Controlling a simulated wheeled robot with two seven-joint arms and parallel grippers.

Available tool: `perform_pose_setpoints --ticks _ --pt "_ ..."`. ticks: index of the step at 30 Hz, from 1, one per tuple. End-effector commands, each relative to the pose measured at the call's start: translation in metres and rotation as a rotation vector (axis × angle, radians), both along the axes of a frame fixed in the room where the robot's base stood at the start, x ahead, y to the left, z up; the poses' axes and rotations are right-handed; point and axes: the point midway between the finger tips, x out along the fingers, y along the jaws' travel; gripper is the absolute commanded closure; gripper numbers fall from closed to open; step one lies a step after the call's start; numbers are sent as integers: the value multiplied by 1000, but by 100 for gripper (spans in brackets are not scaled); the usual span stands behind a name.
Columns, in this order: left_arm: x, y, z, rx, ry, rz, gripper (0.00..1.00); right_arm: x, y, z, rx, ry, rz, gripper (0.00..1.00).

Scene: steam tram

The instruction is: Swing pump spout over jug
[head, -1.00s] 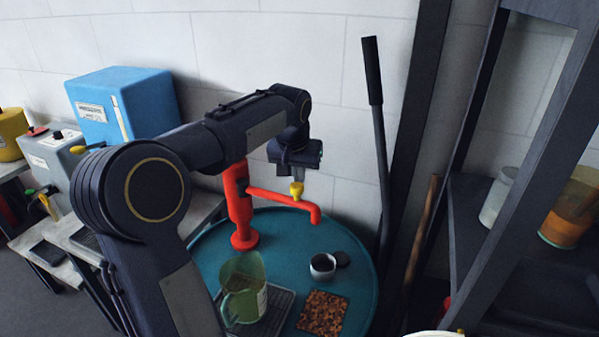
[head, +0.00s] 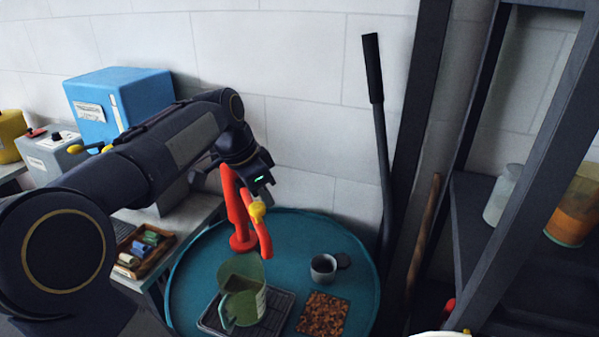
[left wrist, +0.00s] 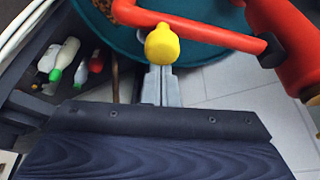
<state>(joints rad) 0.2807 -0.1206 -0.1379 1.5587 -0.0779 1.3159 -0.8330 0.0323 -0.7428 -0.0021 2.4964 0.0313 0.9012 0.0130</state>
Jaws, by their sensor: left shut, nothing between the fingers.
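The red pump (head: 239,220) stands at the back of the round teal table. Its spout (head: 265,240) points toward the front, and its downturned end appears behind and slightly right of the green jug's (head: 240,308) rim. Whether the end is over the opening is hard to tell. The jug stands upright on a dark rack. A yellow knob (head: 257,211) sits on the spout; it also shows in the left wrist view (left wrist: 162,46). My left gripper (left wrist: 160,88) is shut and empty, its fingertips at the knob, seemingly against it. My right gripper is not in view.
The teal table (head: 190,275) also holds a small cup (head: 323,268) and a brown speckled mat (head: 323,313). A long dark lever (head: 380,150) rises behind it on the right. A dark shelf (head: 480,235) with jars stands further right.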

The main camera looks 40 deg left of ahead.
Motion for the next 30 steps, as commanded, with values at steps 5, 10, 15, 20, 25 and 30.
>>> perform_pose_setpoints --ticks 5,10,15,20,25,30 --pt "-18 9 0 0 -1 -134 100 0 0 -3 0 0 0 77" --pt "-31 17 0 0 -2 -207 100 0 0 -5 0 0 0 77" --pt "-38 22 0 1 -1 -205 100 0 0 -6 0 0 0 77" --pt "-41 25 0 2 0 -205 100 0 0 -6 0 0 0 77" --pt "-42 26 0 2 1 -204 100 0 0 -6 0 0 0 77" --pt "-43 27 0 3 2 -201 100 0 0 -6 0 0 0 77"
